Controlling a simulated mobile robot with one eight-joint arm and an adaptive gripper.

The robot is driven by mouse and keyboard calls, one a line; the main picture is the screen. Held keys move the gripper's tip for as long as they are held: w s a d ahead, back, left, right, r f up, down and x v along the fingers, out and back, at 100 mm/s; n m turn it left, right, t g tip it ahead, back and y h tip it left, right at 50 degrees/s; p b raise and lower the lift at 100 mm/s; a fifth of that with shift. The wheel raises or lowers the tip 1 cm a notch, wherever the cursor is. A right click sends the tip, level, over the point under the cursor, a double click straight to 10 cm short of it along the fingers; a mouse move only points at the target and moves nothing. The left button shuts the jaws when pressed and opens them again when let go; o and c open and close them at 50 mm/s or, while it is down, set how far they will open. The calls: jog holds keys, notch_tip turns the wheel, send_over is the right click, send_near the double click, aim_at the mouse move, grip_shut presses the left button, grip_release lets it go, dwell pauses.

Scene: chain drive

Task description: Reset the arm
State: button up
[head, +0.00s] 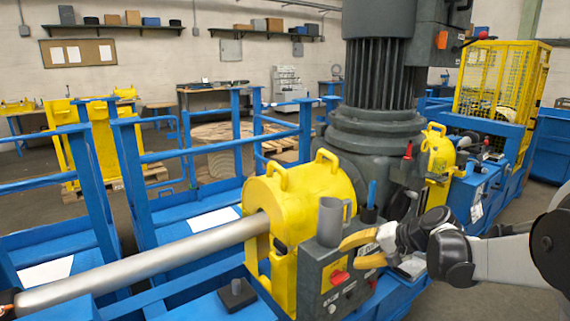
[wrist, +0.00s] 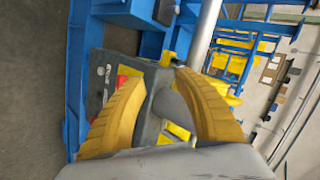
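My gripper (head: 350,254) has two yellow fingers that stand apart, with nothing seen held between them. In the head view it is at the right of a grey cup-like cylinder (head: 330,222), by the top of a grey control box (head: 312,285). In the wrist view my gripper (wrist: 161,78) points at the same box, and the grey cylinder (wrist: 170,104) shows between the fingers. I cannot tell whether a finger touches the box or cylinder. A red switch (head: 339,278) on a yellow plate is on the box's front.
A yellow housing (head: 300,195) with handles surrounds a long silver shaft (head: 150,262) on the left. A tall grey motor (head: 378,90) stands behind. Blue rails (head: 130,175) fill the left side. A yellow mesh cage (head: 497,85) is at the back right. Grey floor shows at the lower right.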

jog(key=s+a+r+n+h, duration=0.1)
jog(key=s+r+h, duration=0.1)
jog(key=s, duration=0.5)
jog(key=s+a+r+n+h, duration=0.1)
jog(key=s+r+h, duration=0.1)
jog(key=s, duration=0.6)
jog(key=s+d+f+n+h, duration=0.1)
jog(key=s+h, duration=0.1)
jog(key=s, duration=0.5)
jog(key=s+d+f+n+t+h, duration=0.1)
jog(key=s, duration=0.6)
jog(key=shift+s+d+n+h, duration=0.2)
jog(key=shift+d+n+h, duration=0.2)
